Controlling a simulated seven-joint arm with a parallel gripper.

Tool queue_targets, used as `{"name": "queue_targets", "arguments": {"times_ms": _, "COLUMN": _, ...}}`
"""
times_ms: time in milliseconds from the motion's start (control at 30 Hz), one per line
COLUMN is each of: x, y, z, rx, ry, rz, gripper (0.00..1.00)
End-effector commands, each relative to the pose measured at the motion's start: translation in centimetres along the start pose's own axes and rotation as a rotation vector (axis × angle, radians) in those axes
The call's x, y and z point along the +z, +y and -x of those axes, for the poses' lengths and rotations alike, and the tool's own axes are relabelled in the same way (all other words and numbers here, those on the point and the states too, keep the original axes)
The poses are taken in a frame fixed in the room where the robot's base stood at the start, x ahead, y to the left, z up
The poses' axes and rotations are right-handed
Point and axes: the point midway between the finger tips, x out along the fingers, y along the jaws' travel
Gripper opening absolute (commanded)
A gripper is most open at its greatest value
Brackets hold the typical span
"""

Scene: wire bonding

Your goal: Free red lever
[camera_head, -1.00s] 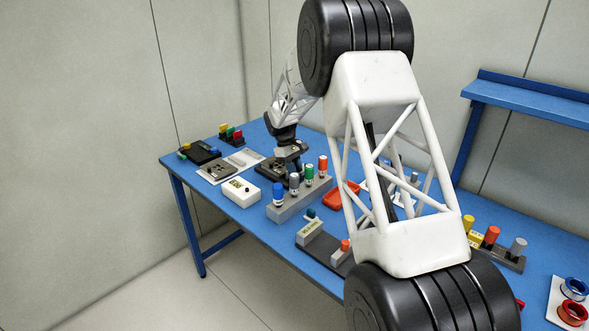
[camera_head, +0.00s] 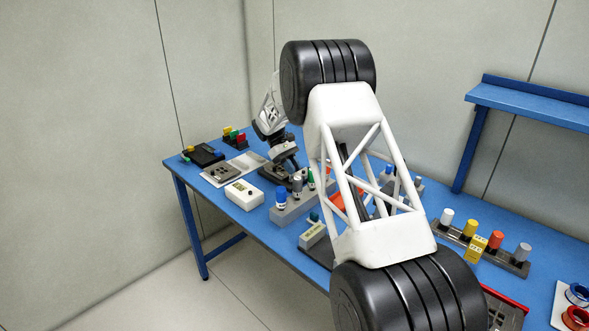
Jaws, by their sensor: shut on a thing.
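My gripper (camera_head: 287,164) is at the far end of my arm, low over the back left part of the blue table (camera_head: 214,202). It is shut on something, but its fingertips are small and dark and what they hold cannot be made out. A dark fixture (camera_head: 273,174) lies right under and beside it; whether they touch is unclear. I cannot pick out a red lever for certain. A small red piece (camera_head: 233,136) stands among green and yellow ones at the back left, apart from the gripper.
A white box (camera_head: 243,194) and a grey block with blue (camera_head: 281,196), grey and green cylinders stand in front of the gripper. A rack with white, yellow, red and grey cylinders (camera_head: 496,240) stands right. My arm hides the table's middle.

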Motion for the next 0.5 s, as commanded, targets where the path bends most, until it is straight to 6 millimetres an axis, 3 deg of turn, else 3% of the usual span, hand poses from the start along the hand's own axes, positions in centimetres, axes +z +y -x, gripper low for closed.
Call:
{"name": "queue_targets", "arguments": {"times_ms": 333, "x": -0.08, "y": 0.02, "z": 0.29, "rx": 0.003, "ry": -0.006, "rz": -0.001, "gripper": 0.00}}
{"name": "queue_targets", "arguments": {"times_ms": 367, "x": -0.08, "y": 0.02, "z": 0.30, "rx": 0.003, "ry": -0.006, "rz": -0.001, "gripper": 0.24}}
{"name": "queue_targets", "arguments": {"times_ms": 500, "x": -0.08, "y": 0.01, "z": 0.25, "rx": 0.002, "ry": -0.007, "rz": 0.000, "gripper": 0.45}}
